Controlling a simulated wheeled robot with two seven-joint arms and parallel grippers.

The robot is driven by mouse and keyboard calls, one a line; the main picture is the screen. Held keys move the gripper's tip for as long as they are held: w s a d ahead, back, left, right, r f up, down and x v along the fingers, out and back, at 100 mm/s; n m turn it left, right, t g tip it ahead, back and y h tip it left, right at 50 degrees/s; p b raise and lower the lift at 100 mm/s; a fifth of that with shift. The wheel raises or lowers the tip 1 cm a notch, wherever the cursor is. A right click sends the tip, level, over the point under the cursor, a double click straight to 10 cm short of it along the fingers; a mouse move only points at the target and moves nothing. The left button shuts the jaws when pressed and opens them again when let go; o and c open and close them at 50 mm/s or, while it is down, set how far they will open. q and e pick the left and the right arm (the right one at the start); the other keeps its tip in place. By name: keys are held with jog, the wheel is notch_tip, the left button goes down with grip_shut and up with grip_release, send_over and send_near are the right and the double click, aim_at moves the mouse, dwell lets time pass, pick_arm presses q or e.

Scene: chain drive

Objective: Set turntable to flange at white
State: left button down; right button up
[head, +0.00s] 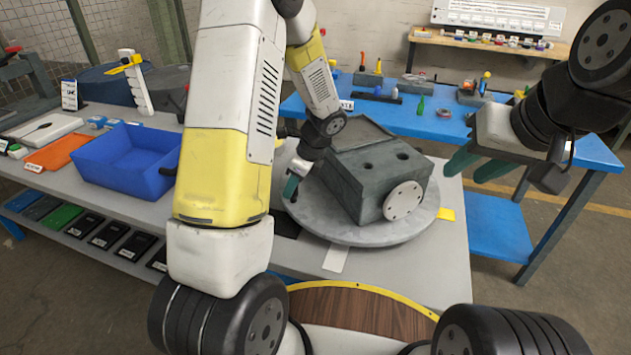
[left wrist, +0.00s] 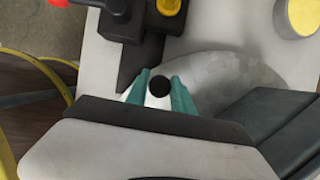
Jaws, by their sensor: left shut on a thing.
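The turntable (head: 365,232) is a round grey disc on the grey table. A dark grey-green housing (head: 355,190) with two round holes on top sits on it. Its round pale flange (head: 403,201) faces the front right, between the white mark (head: 336,258) at the front and the yellow mark (head: 446,214) at the right. My left gripper (head: 291,188) is at the disc's left rim. In the left wrist view its teal fingers (left wrist: 160,92) are shut on a white peg with a black top (left wrist: 159,86). My right gripper (head: 478,165) is open and empty, right of the turntable.
A black mark (head: 286,224) lies at the disc's left front. A blue bin (head: 126,160) and an orange tray (head: 58,152) stand on the left. A blue bench (head: 440,124) with small tools is behind. My left arm hides part of the table.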

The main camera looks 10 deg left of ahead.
pick_arm(q)
jog(key=w+a+m, duration=0.1)
jog(key=w, duration=0.1)
jog(key=w+a+m+t, duration=0.1)
jog(key=w, duration=0.1)
jog(key=w+a+m, duration=0.1)
jog(key=w, duration=0.1)
jog(key=shift+w+a+m+h, duration=0.25)
jog(key=shift+w+m+h, duration=0.05)
jog(key=shift+m, duration=0.1)
jog(key=w+m, duration=0.1)
jog(key=w, duration=0.1)
jog(key=w+m+t, duration=0.1)
jog(key=w, duration=0.2)
jog(key=w+a+m, duration=0.1)
jog(key=w+m, duration=0.1)
jog(key=shift+w+t+h, duration=0.35)
jog(key=shift+t+h, duration=0.05)
jog(key=shift+w+d+m, duration=0.15)
jog(key=shift+w+m, duration=0.35)
jog(key=shift+w, duration=0.4)
jog(key=c, duration=1.1)
grip_release()
jog(key=shift+v, duration=3.9)
